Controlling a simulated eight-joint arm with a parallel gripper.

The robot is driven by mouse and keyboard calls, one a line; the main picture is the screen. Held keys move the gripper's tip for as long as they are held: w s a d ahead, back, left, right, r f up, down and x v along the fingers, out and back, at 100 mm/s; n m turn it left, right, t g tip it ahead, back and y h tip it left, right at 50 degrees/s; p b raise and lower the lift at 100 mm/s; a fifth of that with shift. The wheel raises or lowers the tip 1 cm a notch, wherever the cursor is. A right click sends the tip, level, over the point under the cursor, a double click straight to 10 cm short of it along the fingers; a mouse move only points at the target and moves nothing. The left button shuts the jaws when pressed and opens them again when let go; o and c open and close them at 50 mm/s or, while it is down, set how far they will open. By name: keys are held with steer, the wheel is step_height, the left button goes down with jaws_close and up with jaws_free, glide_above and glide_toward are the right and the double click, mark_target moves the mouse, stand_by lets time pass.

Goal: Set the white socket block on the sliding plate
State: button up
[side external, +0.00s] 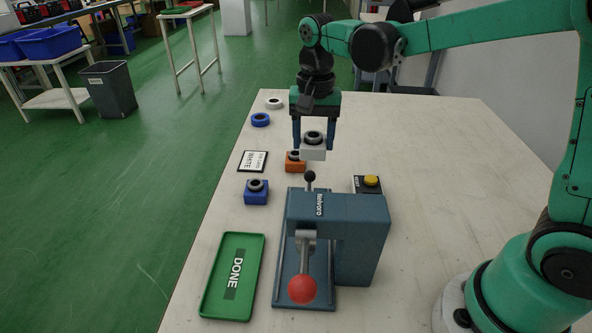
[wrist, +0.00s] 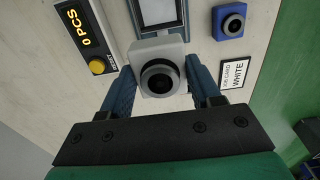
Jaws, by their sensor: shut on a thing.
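My gripper (side external: 313,150) is shut on the white socket block (side external: 313,155) and holds it above the table behind the press. In the wrist view the white socket block (wrist: 159,53) sits between both fingers of my gripper (wrist: 161,80). A pale panel in a dark frame (wrist: 158,12), which looks like the sliding plate, lies just beyond the block in the wrist view. In the side view, the blue-grey press (side external: 345,210) hides most of that area.
A job card (side external: 253,161) reads WHITE. A yellow-button counter box (wrist: 92,35) reads 0 PCS. A green DONE tray (side external: 211,292) lies front left. Black-knobbed lever (side external: 310,176) stands behind the press.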

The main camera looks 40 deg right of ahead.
mark_target(310, 172)
steer(key=shift+s+a+f, duration=0.45)
steer(key=shift+a+f, duration=0.05)
steer(key=shift+f, duration=0.95)
steer(key=shift+s+a+f, duration=0.45)
steer(key=shift+a+f, duration=0.1)
steer(key=shift+f, duration=0.85)
steer(key=shift+s+a+f, duration=0.45)
steer(key=shift+a+f, duration=0.05)
steer(key=shift+f, duration=0.95)
steer(key=shift+f, duration=0.65)
steer(key=o, duration=1.4)
steer(key=shift+r, duration=0.1)
step_height(310, 172, up, 5)
steer(key=shift+r, duration=0.2)
steer(key=s+d+r+n+t, duration=0.1)
steer(key=s+r+n+t, duration=0.1)
steer(key=n, duration=0.1)
steer(key=s+d+r+n+t, duration=0.1)
steer(key=s+n+t, duration=0.1)
steer(key=n, duration=0.1)
steer(key=s+d+r+n+t, duration=0.1)
steer(key=s+r+n+t, duration=0.1)
steer(key=n+t, duration=0.1)
steer(key=shift+s+d+r, duration=0.1)
steer(key=shift+s+r, duration=0.1)
steer(key=shift+r, duration=0.1)
